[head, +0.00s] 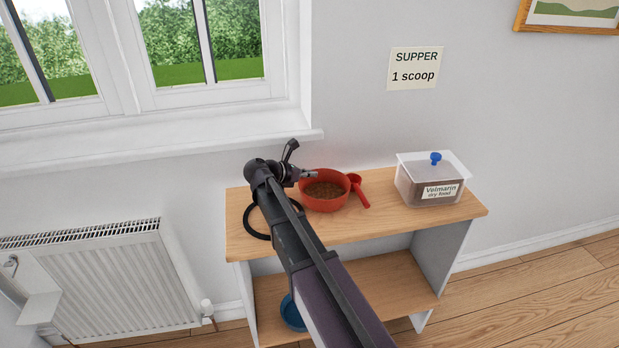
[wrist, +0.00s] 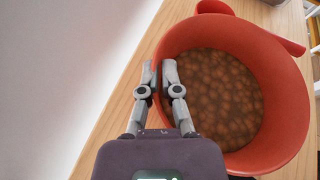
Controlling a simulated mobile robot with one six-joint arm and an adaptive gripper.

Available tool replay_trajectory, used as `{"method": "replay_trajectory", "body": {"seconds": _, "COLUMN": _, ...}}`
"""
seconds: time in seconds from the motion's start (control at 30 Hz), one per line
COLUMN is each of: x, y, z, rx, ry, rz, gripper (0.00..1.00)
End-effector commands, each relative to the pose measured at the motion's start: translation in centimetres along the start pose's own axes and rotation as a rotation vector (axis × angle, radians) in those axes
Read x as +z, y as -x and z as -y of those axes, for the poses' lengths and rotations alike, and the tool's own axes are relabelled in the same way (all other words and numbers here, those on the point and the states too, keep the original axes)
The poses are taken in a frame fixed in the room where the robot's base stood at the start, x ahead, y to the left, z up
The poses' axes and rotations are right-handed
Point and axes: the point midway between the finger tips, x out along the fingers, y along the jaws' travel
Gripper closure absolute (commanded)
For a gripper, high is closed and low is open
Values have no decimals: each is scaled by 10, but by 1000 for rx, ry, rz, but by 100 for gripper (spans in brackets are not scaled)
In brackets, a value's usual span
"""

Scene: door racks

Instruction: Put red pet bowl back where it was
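The red pet bowl (head: 325,203) is upright at the wall side of the wooden shelf unit's top, full of brown dry food. It fills the right of the wrist view (wrist: 288,110). My gripper (wrist: 159,72) is at the bowl's left rim, one finger outside and one inside over the food. The fingers are close together with the red wall between them and look closed on it. In the head view my gripper (head: 309,175) meets the rim at its upper left. I cannot tell whether the bowl's base touches the wood.
A black ring (head: 249,228) lies on the top at left, partly hidden by my arm. A red scoop (head: 357,184) is close to the bowl's right side. A lidded food box (head: 428,184) stands further right. A blue bowl (head: 291,313) is on the lower shelf (head: 390,285).

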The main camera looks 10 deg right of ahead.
Motion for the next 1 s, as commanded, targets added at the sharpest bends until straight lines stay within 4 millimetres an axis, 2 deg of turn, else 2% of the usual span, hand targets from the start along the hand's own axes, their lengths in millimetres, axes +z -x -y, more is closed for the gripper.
{"method": "replay_trajectory", "body": {"seconds": 0.4, "x": -3, "y": -2, "z": 0, "rx": 0, "ry": 0, "rz": 0, "gripper": 100}}
{"method": "replay_trajectory", "body": {"seconds": 0.47, "x": -2, "y": -1, "z": 0, "rx": 0, "ry": 0, "rz": 0, "gripper": 84}}
{"method": "replay_trajectory", "body": {"seconds": 0.53, "x": -2, "y": -1, "z": 0, "rx": 0, "ry": 0, "rz": 0, "gripper": 63}}
{"method": "replay_trajectory", "body": {"seconds": 0.57, "x": -2, "y": -1, "z": 0, "rx": 0, "ry": 0, "rz": 0, "gripper": 57}}
{"method": "replay_trajectory", "body": {"seconds": 1.0, "x": -1, "y": -1, "z": 0, "rx": 0, "ry": 0, "rz": 0, "gripper": 57}}
